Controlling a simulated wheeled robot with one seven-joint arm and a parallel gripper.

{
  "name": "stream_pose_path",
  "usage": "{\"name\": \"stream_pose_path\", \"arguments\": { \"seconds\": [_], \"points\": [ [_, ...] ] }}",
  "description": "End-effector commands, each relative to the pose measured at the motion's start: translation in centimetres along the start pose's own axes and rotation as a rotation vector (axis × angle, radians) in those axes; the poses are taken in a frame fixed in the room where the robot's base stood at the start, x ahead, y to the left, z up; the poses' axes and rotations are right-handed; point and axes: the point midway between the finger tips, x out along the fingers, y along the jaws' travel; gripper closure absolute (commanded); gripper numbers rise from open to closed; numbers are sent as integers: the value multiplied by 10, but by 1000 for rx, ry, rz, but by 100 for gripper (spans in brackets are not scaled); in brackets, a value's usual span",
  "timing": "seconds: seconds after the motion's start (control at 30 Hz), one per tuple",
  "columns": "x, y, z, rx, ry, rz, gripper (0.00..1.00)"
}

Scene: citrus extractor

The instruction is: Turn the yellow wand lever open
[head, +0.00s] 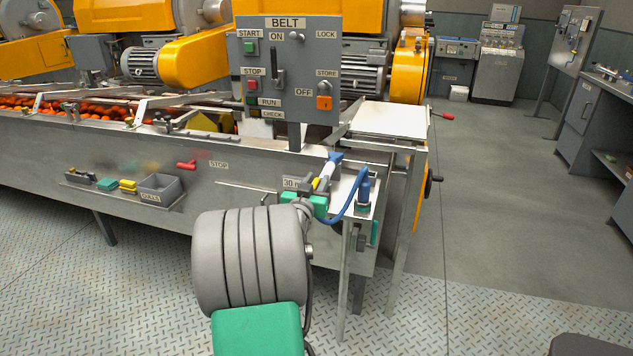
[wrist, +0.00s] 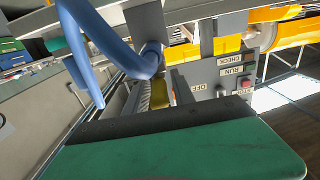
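The wand (head: 326,174) is a pale spray tube with a blue end, at the right end of the long steel machine. Its small yellow lever (head: 316,184) shows beside my gripper (head: 312,195). In the wrist view the yellow lever (wrist: 158,92) is partly hidden behind the dark edge of my green gripper part, beside a grey ribbed piece. The blue hose (head: 352,199) loops down to the right of the wand; it also crosses the upper left of the wrist view (wrist: 112,40). My fingertips are small and overlap the wand area, so finger opening and contact with the lever are unclear.
The BELT control panel (head: 285,75) stands just above and behind the wand. The floor (head: 530,200) at right is clear.

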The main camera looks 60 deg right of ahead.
Motion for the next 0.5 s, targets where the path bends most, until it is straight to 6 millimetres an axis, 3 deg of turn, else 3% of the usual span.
{"name": "stream_pose_path", "arguments": {
  "seconds": [0.37,0.5],
  "points": [
    [-2,0,0,-1,0,0,61],
    [-23,-1,0,-1,0,-2,61]
  ]
}}
